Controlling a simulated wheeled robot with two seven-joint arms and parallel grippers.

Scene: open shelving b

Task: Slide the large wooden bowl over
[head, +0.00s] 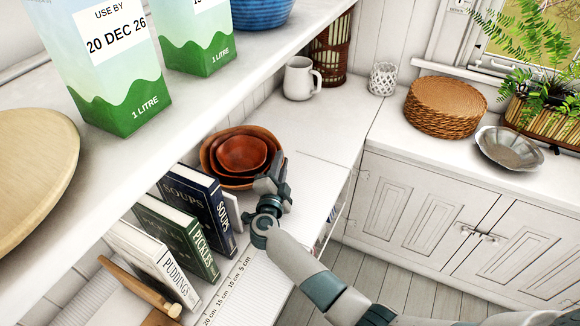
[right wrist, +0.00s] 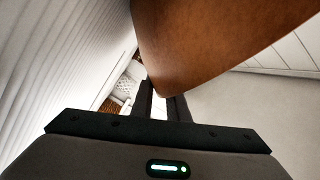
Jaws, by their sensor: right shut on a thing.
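The large wooden bowl (head: 235,181) is reddish brown and sits on the white lower shelf surface, with smaller brown bowls (head: 242,154) nested inside it. My right gripper (head: 274,176) is at the bowl's right front side and shut on its wall. In the right wrist view the bowl (right wrist: 215,40) fills the upper middle, with the fingers (right wrist: 163,103) at its lower edge. The fingertips are partly hidden by the bowl there. My left gripper is not in view.
Upright books (head: 190,210) stand just left of the bowl. A ruler scale (head: 228,283) marked in cm runs along the shelf's front. A white mug (head: 299,78) stands behind the bowl. An upper shelf (head: 200,105) with cartons (head: 110,75) overhangs at left. The surface right of the bowl is clear.

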